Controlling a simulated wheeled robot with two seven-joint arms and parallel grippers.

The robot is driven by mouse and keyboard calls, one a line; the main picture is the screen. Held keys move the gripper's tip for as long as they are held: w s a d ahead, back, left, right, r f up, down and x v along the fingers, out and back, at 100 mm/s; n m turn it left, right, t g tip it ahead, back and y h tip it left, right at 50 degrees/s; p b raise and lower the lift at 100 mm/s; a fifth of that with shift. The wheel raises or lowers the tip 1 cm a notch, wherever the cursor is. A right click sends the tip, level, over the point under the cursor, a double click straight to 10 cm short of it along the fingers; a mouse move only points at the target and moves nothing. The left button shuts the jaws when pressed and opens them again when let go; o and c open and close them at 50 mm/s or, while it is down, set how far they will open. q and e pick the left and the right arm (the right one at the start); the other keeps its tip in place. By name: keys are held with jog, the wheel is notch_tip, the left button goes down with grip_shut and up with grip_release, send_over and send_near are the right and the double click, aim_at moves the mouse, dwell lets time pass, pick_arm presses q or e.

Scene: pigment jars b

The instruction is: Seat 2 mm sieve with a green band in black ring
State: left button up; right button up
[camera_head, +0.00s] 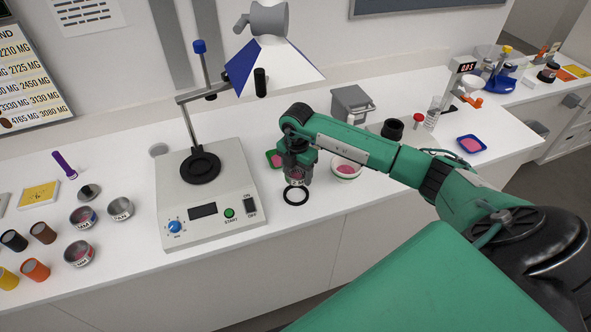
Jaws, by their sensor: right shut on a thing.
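My right gripper (297,170) comes in from the right, points down, and is shut on a small round metal thing, which looks like the sieve. The fingers hide most of it, and its band colour is too small to tell. The black ring (296,203) lies flat on the white table right of the shaker machine, just under the gripper. The held sieve is above the ring's far side; I cannot tell whether they touch. My left gripper is not in view.
The shaker machine (225,222) with a black round seat stands left of the ring. Several round metal tins (120,209) and coloured jars (36,270) stand at left.

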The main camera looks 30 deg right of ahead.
aim_at(296, 176)
jog(key=shift+w, duration=0.1)
jog(key=shift+w+f, duration=0.1)
jog(key=shift+f, duration=0.1)
jog(key=shift+f+b, duration=0.75)
jog(key=shift+f, duration=0.05)
notch_tip(296, 176, down, 2)
jog(key=shift+f+b, duration=0.25)
jog(key=shift+b, duration=0.65)
jog(key=shift+f+b, duration=0.45)
jog(key=shift+f, duration=0.3)
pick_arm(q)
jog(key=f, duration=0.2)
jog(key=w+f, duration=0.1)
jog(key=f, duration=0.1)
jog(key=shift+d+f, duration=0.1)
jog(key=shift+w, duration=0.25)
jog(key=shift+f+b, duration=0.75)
pick_arm(e)
jog(key=shift+f, duration=0.9)
jog(key=o, duration=1.1)
